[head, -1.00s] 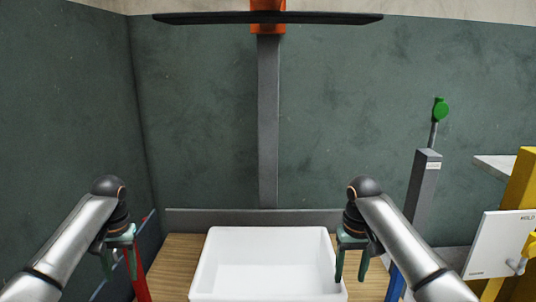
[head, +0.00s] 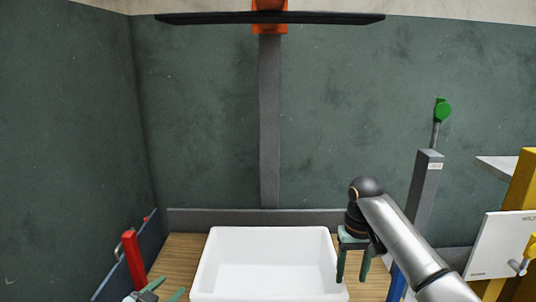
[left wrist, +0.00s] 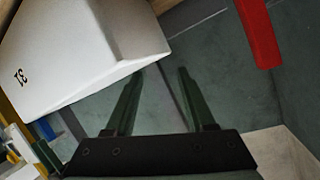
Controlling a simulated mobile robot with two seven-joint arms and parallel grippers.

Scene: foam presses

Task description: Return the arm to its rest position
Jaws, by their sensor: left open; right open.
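My left gripper (head: 164,291) shows only at the bottom edge of the head view, at the lower left, with its green fingers apart and nothing between them. The rest of the left arm is out of that view. In the left wrist view the two fingers (left wrist: 161,75) are spread and empty. My right gripper (head: 352,268) is open and empty, pointing down at the right edge of the white tub (head: 266,240).
The tub stands on a wooden surface (head: 180,258). A red handle (head: 133,260) rises just behind my left gripper. A grey post (head: 423,190) with a green knob (head: 442,109), a white panel (head: 497,245) and a yellow frame (head: 523,185) stand at the right.

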